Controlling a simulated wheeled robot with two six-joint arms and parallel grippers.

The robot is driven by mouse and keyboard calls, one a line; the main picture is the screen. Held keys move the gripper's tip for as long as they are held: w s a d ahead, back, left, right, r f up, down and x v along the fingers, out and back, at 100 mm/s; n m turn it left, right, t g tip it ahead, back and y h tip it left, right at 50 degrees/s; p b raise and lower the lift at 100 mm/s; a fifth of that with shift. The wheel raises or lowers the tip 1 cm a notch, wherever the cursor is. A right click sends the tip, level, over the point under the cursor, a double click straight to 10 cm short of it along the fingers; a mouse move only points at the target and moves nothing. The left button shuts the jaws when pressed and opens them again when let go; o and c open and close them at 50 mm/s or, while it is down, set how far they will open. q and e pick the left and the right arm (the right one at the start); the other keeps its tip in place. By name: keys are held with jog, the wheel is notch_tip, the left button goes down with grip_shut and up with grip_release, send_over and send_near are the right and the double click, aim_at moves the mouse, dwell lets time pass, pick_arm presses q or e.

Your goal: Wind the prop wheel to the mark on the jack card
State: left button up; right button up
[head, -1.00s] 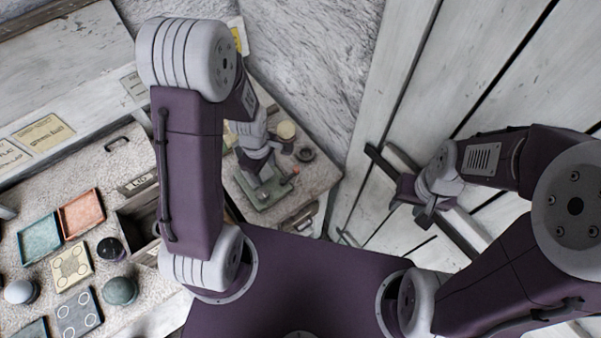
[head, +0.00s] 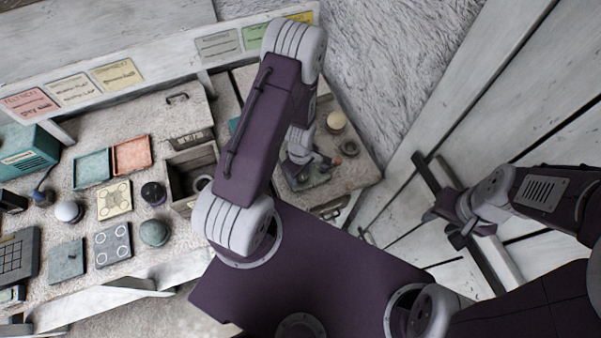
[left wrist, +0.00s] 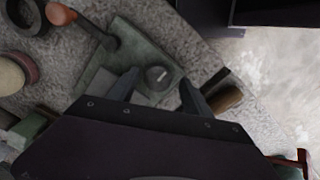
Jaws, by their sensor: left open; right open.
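A grey-green plate (left wrist: 150,48) on the side bench carries a small round light-topped hub (left wrist: 157,74) and a dark crank arm with an orange knob (left wrist: 60,14). This looks like the prop wheel's mechanism; the wheel itself I cannot make out clearly. In the head view the plate (head: 308,181) is partly hidden under my left gripper (head: 318,160). My left gripper also shows in the left wrist view (left wrist: 158,92), open, its fingers either side of the hub, holding nothing. My right gripper (head: 445,228) is open beside a dark bar on the door. I cannot tell which card is the jack card.
Cards line the wall ledge, including a green one (head: 258,35) and a yellow one (head: 118,75), unreadable. A cream-topped pot (head: 336,122) and a dark ring (head: 349,147) stand near the plate. Left are trays (head: 131,155), spheres (head: 68,211) and an open box (head: 180,205).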

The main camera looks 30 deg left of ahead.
pick_arm(q)
jog(key=shift+w+d, duration=0.15)
jog(key=shift+d, duration=0.05)
jog(key=shift+c, duration=0.7)
jog(key=c, duration=0.5)
grip_shut()
pick_arm(e)
jog(key=shift+w+d+f, duration=0.1)
jog(key=shift+w+d, duration=0.05)
jog(key=shift+d, duration=0.1)
